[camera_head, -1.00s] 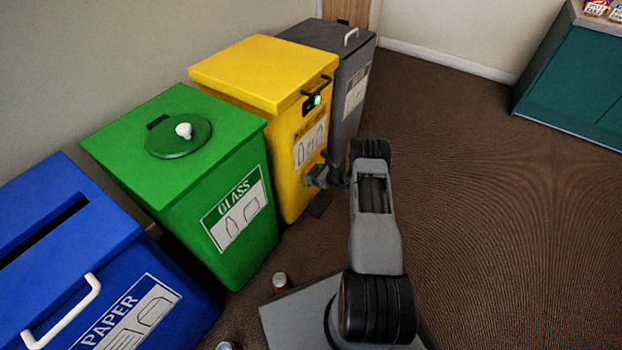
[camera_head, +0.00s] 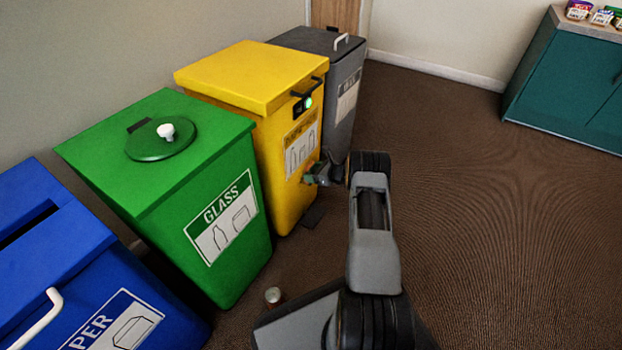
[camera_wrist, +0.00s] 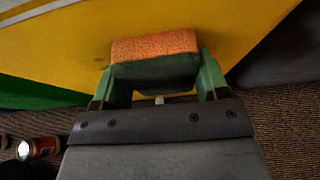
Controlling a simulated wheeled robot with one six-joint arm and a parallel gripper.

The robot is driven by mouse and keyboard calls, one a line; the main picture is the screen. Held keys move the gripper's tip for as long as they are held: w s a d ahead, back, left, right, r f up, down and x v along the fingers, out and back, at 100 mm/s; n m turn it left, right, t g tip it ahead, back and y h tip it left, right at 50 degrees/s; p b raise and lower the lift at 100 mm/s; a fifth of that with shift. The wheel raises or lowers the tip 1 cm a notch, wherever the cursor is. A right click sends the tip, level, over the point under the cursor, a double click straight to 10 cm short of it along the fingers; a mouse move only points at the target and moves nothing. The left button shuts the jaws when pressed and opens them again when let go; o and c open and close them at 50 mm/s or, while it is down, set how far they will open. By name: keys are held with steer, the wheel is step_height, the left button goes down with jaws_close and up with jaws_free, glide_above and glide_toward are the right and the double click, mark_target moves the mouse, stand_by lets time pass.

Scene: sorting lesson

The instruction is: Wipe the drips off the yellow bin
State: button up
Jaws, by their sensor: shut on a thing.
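The yellow bin (camera_head: 250,78) stands between the green and grey bins, with a label, a small lit green light and a dark handle on its front. Its front face also fills much of the wrist view (camera_wrist: 60,58). My gripper (camera_wrist: 155,75) is shut on a sponge (camera_wrist: 155,46) with an orange face and a dark green layer. The sponge is up against or very close to the yellow front below the label; I cannot tell whether it touches. In the head view my gripper (camera_head: 318,174) is at the bin's lower front.
The green glass bin (camera_head: 170,190), blue paper bin (camera_head: 60,270) and grey bin (camera_head: 345,75) line the wall. A dark pedal (camera_head: 313,216) juts at the yellow bin's foot. Open carpet lies right.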

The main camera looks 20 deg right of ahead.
steer(key=shift+w+d+r, duration=0.15)
steer(key=shift+w+d, duration=0.1)
steer(key=shift+d, duration=0.2)
steer(key=shift+s+a+p, duration=0.45)
steer(key=shift+s+a, duration=0.05)
steer(key=shift+a, duration=0.3)
steer(key=shift+s+a+p, duration=0.45)
steer(key=shift+a+p, duration=0.05)
steer(key=shift+a, duration=0.25)
steer(key=shift+s+a+p, duration=0.45)
steer(key=shift+s+a, duration=0.05)
steer(key=shift+a, duration=0.3)
steer(key=shift+s+a+p, duration=0.3)
steer(key=shift+s+a, duration=0.15)
steer(key=shift+a, duration=0.25)
steer(key=shift+s+a+p, duration=0.25)
steer(key=shift+s+a, duration=0.2)
steer(key=shift+a, duration=0.3)
steer(key=shift+s+a+p, duration=0.3)
steer(key=shift+s+a, duration=0.15)
steer(key=shift+a, duration=0.25)
steer(key=shift+s+d, duration=0.1)
glide_toward(294, 186)
steer(key=shift+d+f+p, duration=0.2)
steer(key=shift+f+p, duration=0.25)
steer(key=shift+f, duration=0.85)
